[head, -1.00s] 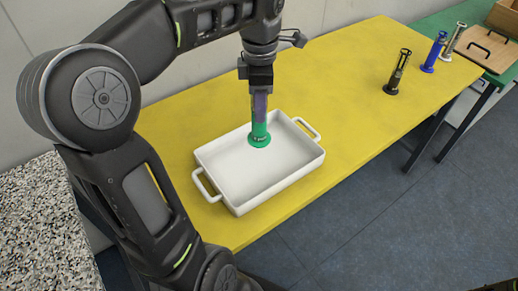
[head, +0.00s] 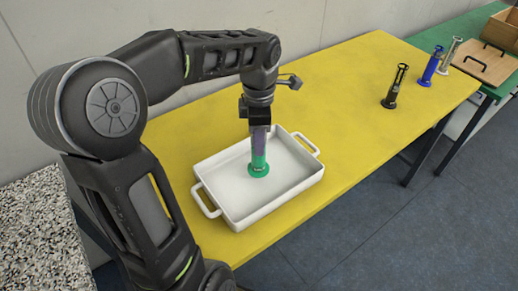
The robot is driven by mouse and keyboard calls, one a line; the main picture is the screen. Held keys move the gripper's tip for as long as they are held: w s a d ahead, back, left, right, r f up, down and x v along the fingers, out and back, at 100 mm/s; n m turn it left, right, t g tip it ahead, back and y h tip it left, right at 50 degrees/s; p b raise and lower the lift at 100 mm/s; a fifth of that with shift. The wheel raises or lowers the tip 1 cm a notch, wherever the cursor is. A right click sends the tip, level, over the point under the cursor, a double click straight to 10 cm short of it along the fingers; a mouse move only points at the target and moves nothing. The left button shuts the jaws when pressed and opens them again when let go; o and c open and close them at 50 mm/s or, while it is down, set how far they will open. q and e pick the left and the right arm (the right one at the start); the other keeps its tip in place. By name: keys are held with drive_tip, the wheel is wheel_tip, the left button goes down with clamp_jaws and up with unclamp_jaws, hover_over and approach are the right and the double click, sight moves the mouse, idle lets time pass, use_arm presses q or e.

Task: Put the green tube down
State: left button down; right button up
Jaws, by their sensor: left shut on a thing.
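My right gripper is not in view.
The tray sits on a yellow table (head: 345,85). A black tube (head: 394,88), a blue tube (head: 431,68) and a white tube (head: 448,56) stand at the right. A wooden board with black handles (head: 483,64) lies on a green table. The table between tray and black tube is clear.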

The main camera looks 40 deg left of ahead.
use_arm(q)
drive_tip(key=shift+f, duration=1.8)
drive_tip(key=shift+f, duration=0.1)
drive_tip(key=shift+f, duration=0.15)
drive_tip(key=c, duration=1)
unclamp_jaws()
drive_tip(key=shift+o, duration=0.2)
wheel_tip(320, 180, up, 12)
drive_tip(key=shift+r+p, duration=0.25)
drive_tip(key=shift+p, duration=0.15)
